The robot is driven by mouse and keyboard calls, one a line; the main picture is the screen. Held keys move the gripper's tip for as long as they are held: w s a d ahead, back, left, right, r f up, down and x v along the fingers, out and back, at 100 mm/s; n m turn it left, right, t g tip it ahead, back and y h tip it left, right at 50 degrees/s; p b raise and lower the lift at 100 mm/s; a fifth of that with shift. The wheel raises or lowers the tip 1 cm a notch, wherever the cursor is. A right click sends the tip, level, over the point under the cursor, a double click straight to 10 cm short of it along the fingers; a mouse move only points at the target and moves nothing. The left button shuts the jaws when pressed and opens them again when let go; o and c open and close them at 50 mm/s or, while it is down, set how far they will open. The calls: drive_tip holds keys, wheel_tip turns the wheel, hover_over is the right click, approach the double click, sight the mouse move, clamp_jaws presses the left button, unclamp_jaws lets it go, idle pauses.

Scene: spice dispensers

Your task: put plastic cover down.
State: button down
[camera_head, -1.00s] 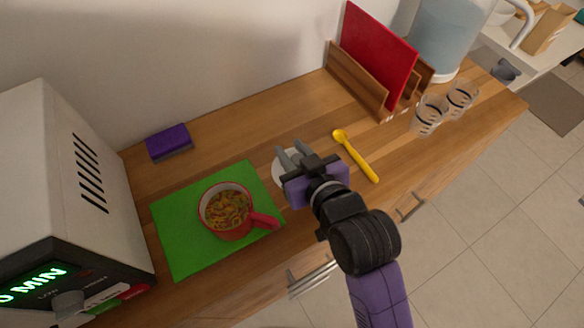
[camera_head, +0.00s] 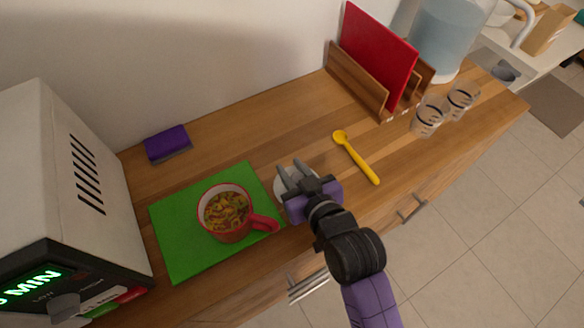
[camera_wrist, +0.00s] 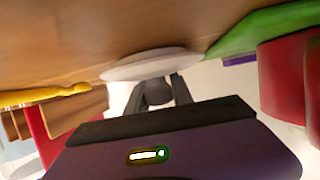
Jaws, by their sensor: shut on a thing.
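The plastic cover (camera_head: 279,187) is a round, whitish disc at the counter, just right of the green mat. My gripper (camera_head: 289,173) is over it and hides much of it in the head view. In the wrist view, the cover (camera_wrist: 150,66) shows as a thin pale disc with a grey knob between the fingers. My gripper (camera_wrist: 157,90) is shut on this knob. The disc is very close to the wooden counter; I cannot tell whether it touches.
A red mug (camera_head: 226,212) with food stands on the green mat (camera_head: 184,258) to the left. A yellow spoon (camera_head: 357,157) lies to the right. A microwave (camera_head: 62,170), purple sponge (camera_head: 168,143), wooden rack (camera_head: 356,82) and glasses (camera_head: 429,117) stand around. Bare counter lies behind the gripper.

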drive_tip(key=c, duration=1.1)
unclamp_jaws()
drive_tip(key=shift+r, duration=0.2)
drive_tip(key=v, duration=1.2)
drive_tip(key=shift+f, duration=0.15)
